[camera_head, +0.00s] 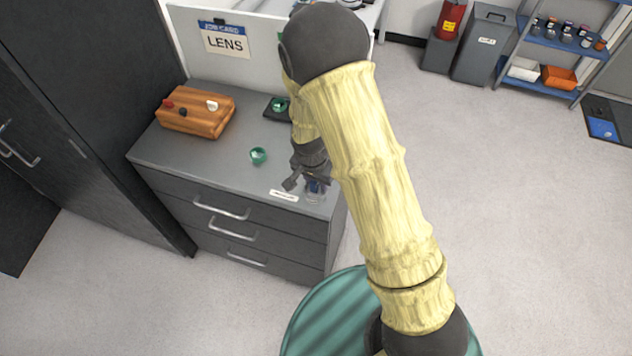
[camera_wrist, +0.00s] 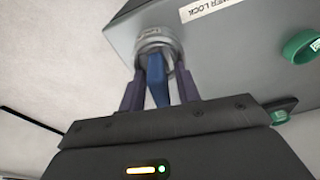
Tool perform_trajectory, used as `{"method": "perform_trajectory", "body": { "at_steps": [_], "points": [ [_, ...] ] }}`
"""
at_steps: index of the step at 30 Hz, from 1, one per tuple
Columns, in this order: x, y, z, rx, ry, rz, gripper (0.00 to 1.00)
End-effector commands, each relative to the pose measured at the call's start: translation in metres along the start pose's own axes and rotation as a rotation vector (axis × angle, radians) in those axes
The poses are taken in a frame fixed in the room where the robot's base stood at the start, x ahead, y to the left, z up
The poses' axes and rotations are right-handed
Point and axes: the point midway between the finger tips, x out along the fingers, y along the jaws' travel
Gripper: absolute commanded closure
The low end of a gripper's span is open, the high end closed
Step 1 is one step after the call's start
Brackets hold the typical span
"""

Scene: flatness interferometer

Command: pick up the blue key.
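The blue key (camera_wrist: 157,80) stands in a round metal lock (camera_wrist: 155,40) near the edge of the grey cabinet top, in the wrist view. My gripper (camera_wrist: 160,85) has one dark finger on each side of the key. The fingers look apart from it, with narrow gaps on both sides. In the head view my gripper (camera_head: 303,181) is low at the front right corner of the cabinet (camera_head: 200,165). The lock area (camera_head: 314,190) shows there only as a small blurred bluish patch, partly hidden by my gripper.
A white label (camera_wrist: 212,6) reading "...ER LOCK" lies beside the lock. A green ring-shaped item (camera_head: 258,155) is on the cabinet top, and another green item (camera_head: 279,105) sits on a dark pad behind. A wooden block (camera_head: 196,112) with knobs stands at the back left.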

Motion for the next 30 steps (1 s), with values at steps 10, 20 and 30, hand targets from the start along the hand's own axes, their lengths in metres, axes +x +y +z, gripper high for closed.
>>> {"method": "perform_trajectory", "body": {
  "at_steps": [10,20,30],
  "points": [
    [0.0,0.0,0.0,-0.001,0.0,0.0,1.0],
    [-0.012,-0.001,-0.002,0.0,0.002,-0.003,1.0],
    [-0.065,-0.001,-0.011,0.001,0.004,-0.006,1.0]
  ]
}}
